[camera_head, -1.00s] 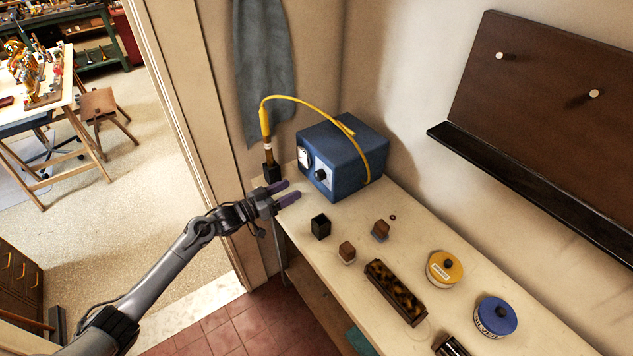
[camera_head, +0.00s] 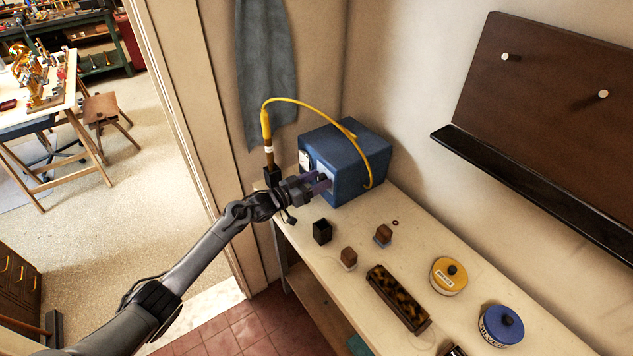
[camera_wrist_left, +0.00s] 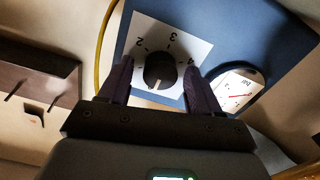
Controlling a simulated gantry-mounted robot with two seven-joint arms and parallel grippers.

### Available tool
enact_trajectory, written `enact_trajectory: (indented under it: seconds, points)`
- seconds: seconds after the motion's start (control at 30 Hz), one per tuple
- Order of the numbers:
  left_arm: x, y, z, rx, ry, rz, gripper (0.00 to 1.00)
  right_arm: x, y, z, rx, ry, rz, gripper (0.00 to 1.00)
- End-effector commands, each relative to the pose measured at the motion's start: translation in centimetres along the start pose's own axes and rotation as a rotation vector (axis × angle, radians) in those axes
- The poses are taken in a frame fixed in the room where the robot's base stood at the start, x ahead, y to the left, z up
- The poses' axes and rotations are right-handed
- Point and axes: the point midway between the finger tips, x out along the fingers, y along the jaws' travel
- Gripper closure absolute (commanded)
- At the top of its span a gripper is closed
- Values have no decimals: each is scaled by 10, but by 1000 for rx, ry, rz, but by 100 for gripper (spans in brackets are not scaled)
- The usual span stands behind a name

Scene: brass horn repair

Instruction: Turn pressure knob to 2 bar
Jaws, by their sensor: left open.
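The blue pressure box (camera_head: 352,152) stands at the back end of the bench. In the left wrist view its black round knob (camera_wrist_left: 159,69) sits on a white plate (camera_wrist_left: 192,48) marked 2, 3 and 4. A pale mark shows on the knob's side toward my gripper. The round gauge (camera_wrist_left: 236,92) has a red needle; its reading is too small to tell. My left gripper (camera_head: 322,184) is at the box front. In the left wrist view my left gripper (camera_wrist_left: 158,84) is open, one finger either side of the knob; contact cannot be told. My right gripper is out of view.
A yellow cable (camera_head: 300,101) arches from a handpiece in a black holder (camera_head: 272,176) over the box. Small blocks, a black cup (camera_head: 322,231), a tortoiseshell case (camera_head: 398,297), a yellow tin (camera_head: 447,277) and a blue tin (camera_head: 500,326) stand along the bench (camera_head: 341,283).

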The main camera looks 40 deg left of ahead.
Motion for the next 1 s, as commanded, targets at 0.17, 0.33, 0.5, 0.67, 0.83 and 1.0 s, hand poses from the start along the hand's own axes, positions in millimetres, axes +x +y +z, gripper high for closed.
enact_trajectory:
  seconds: [0.17,0.33,0.5,0.67,0.83,1.0]
  points:
    - [0,0,0,0,0,0,37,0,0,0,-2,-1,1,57]
    - [0,0,0,0,0,0,55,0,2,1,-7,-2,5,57]
    - [0,0,0,0,0,0,81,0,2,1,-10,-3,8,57]
    - [0,0,0,1,0,0,92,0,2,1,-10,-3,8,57]
    - [0,0,0,21,1,0,92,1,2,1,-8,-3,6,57]
    - [0,0,0,88,0,1,92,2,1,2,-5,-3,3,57]
